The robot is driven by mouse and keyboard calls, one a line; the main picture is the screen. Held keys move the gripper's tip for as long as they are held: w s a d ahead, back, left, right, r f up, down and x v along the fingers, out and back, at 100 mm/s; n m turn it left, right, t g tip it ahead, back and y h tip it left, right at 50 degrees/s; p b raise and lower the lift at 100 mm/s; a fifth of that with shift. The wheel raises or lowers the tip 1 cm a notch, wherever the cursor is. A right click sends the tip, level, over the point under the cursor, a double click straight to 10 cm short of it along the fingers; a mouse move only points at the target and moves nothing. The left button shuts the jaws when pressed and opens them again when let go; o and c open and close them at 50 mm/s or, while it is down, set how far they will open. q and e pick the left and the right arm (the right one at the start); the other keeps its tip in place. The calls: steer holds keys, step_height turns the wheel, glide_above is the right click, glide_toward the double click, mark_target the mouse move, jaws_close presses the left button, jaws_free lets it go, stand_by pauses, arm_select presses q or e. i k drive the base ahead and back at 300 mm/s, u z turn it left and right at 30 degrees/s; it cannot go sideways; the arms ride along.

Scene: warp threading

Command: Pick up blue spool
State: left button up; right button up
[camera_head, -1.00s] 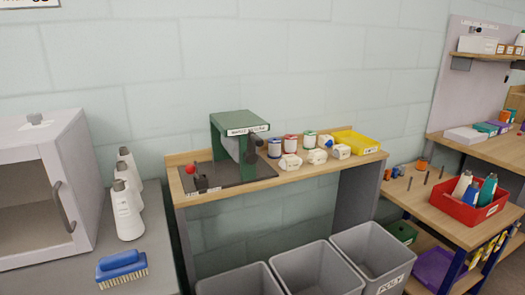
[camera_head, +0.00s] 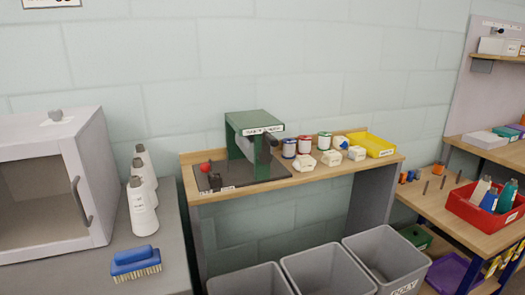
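The blue spool (camera_head: 289,148) stands upright on the wooden shelf-table (camera_head: 240,192), just right of the green machine (camera_head: 254,122). It has a white top and blue windings. A red spool (camera_head: 304,144) and a green spool (camera_head: 324,141) stand in a row to its right. White labelled blocks stand in front of the row. Neither of my grippers shows in the head view.
A yellow bin (camera_head: 371,144) sits at the table's right end. Grey bins (camera_head: 330,270) stand below. A white cabinet (camera_head: 50,180), white bottles (camera_head: 142,208) and a blue brush (camera_head: 135,262) are at left. A red bin (camera_head: 485,207) is on the right table.

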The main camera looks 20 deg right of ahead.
mark_target(289, 147)
steer(key=u, duration=3.5)
steer(key=k, duration=1.95)
steer(key=z, duration=1.25)
